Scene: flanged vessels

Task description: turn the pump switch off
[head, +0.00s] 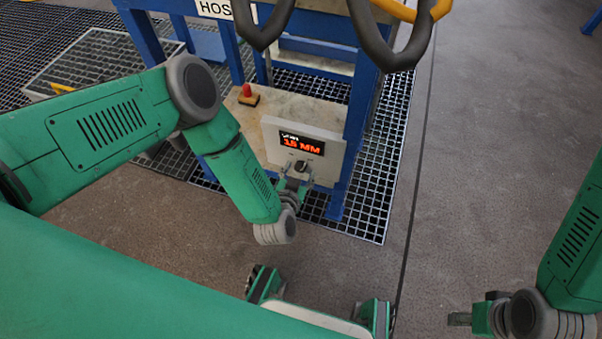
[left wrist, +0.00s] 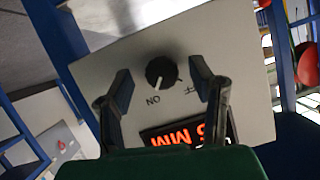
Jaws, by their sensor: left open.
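The pump switch is a black round knob (head: 301,166) on a light panel (head: 327,138), below an orange-red display. In the left wrist view the knob (left wrist: 161,72) shows a white mark pointing toward the ON label; a partly hidden label lies to the right. My left gripper (head: 294,182) is open in front of the panel. In the left wrist view its two fingers (left wrist: 161,83) stand apart on either side of the knob, with gaps; I cannot tell how far their tips are from the panel. My right gripper (head: 472,316) is at the lower right, away from the panel; its jaws are unclear.
A blue frame (head: 357,110) surrounds the panel. A red button (head: 248,92) on a small base sits on the ledge behind it. Dark and yellow hoses (head: 400,50) hang above. Grating (head: 375,190) lies under the frame; the floor to the right is clear.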

